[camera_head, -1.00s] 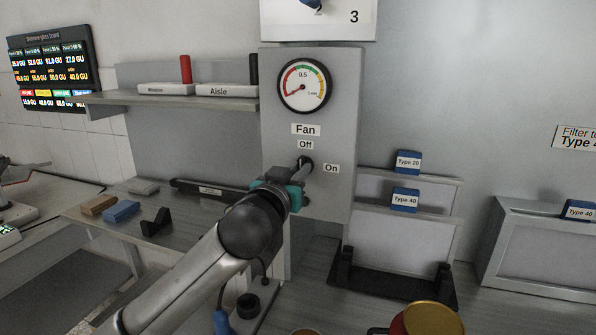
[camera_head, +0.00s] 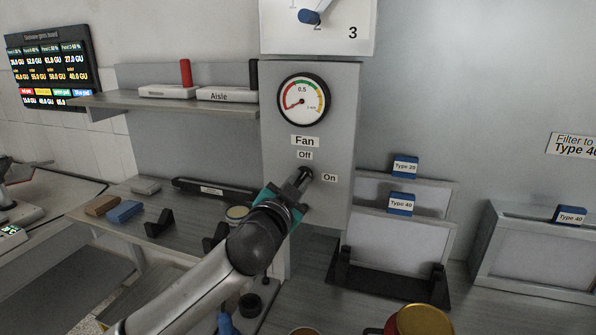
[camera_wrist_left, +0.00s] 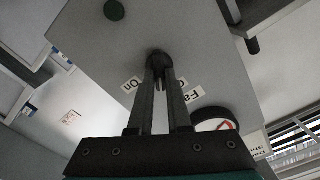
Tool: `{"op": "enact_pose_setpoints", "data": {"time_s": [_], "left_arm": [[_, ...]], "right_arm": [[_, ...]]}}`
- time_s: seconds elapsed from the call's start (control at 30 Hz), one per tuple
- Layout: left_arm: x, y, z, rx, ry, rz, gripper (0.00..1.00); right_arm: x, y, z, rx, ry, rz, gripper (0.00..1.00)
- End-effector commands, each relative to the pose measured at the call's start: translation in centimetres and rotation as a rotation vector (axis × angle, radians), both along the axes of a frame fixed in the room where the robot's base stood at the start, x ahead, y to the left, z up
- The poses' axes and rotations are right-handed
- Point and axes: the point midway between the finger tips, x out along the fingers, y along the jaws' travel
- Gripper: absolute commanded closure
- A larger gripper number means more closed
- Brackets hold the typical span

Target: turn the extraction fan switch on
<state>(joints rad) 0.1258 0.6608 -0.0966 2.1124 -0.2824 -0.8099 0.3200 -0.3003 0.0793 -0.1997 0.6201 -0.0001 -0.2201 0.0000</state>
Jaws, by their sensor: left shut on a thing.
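The fan panel (camera_head: 330,120) is a grey upright box with a "Fan" label, an "Off" label above and an "On" label to the right of the switch. The dark fan switch (camera_head: 305,174) sits between these labels, largely hidden by my gripper. My left gripper (camera_head: 300,180) reaches it from the lower left and is shut on it. In the left wrist view the two long fingers (camera_wrist_left: 158,75) close around the dark knob (camera_wrist_left: 157,57), near the "On" label (camera_wrist_left: 131,85). The knob's exact angle cannot be told. My right gripper is not in view.
A round gauge (camera_head: 303,99) on the panel has its needle at the low red end. A shelf (camera_head: 165,101) with red and black-handled blocks is at left. Filter frames (camera_head: 400,242) marked Type 20 and Type 40 stand at right. A red and gold pot (camera_head: 420,320) is at the bottom.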

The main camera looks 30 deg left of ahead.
Motion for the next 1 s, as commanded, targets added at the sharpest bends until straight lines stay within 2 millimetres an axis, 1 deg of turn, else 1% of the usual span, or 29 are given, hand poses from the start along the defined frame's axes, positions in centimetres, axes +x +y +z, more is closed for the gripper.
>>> {"op": "enact_pose_setpoints", "data": {"time_s": [0.03,0.5,0.8,1.0], "left_arm": [[0.0,0.0,0.3,0.043,0.013,0.000,1.00],[0.0,-0.2,0.1,0.478,0.116,-0.001,1.00],[0.1,-0.2,-0.1,0.736,0.178,-0.001,1.00],[0.1,-0.2,-0.2,0.866,0.208,-0.001,1.00]], "right_arm": [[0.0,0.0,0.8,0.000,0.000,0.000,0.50],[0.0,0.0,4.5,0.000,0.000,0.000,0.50],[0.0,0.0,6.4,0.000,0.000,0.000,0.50],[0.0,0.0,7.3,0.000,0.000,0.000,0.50]]}}
